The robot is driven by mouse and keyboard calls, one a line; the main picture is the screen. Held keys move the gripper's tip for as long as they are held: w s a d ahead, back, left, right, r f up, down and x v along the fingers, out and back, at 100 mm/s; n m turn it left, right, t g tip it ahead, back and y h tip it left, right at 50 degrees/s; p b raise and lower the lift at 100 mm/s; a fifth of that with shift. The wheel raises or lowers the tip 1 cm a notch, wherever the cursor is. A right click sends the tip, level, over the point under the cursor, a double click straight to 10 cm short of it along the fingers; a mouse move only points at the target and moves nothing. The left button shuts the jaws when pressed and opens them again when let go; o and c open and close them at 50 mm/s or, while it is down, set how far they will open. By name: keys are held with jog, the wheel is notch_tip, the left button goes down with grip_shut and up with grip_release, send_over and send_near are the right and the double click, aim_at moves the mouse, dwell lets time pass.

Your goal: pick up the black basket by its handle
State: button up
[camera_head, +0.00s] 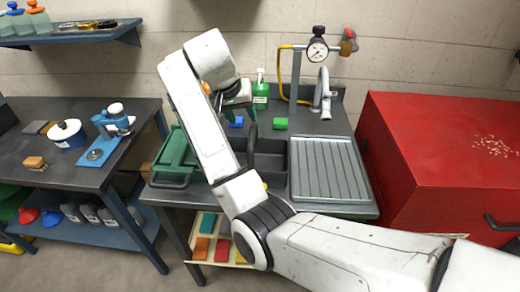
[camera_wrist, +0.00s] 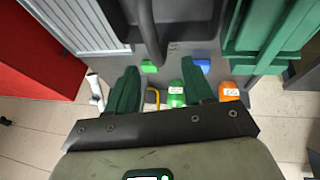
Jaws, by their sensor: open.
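The black basket (camera_head: 272,160) sits in the counter's dark sink area, left of the ribbed drainboard, partly hidden behind my arm in the head view. Its handle (camera_head: 251,150) stands up as a dark arch. In the wrist view the handle (camera_wrist: 148,35) runs down from the top edge, and part of the dark basket (camera_wrist: 185,12) shows beside it. My gripper (camera_head: 238,105) is above the back of the counter, behind the handle in the head view. In the wrist view its green fingers (camera_wrist: 161,88) are spread and empty, with the handle beyond their tips.
A grey drainboard (camera_head: 330,170) lies right of the basket and a green rack (camera_head: 178,155) left. A green bottle (camera_head: 261,92), blue block (camera_head: 237,122), green block (camera_head: 280,123) and tap (camera_head: 324,92) are at the back. A red cabinet (camera_head: 430,150) stands right.

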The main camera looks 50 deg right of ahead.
aim_at(252, 130)
jog(key=x, duration=0.3)
jog(key=s+p+x, duration=0.1)
jog(key=x, duration=0.2)
jog(key=p+x, duration=0.1)
jog(key=x, duration=0.2)
jog(key=shift+s+d+f, duration=0.1)
jog(key=shift+d+f, duration=0.2)
jog(key=shift+d, duration=0.05)
jog(key=shift+d+f, duration=0.15)
jog(key=shift+f, duration=0.35)
jog(key=shift+r, duration=0.1)
grip_shut()
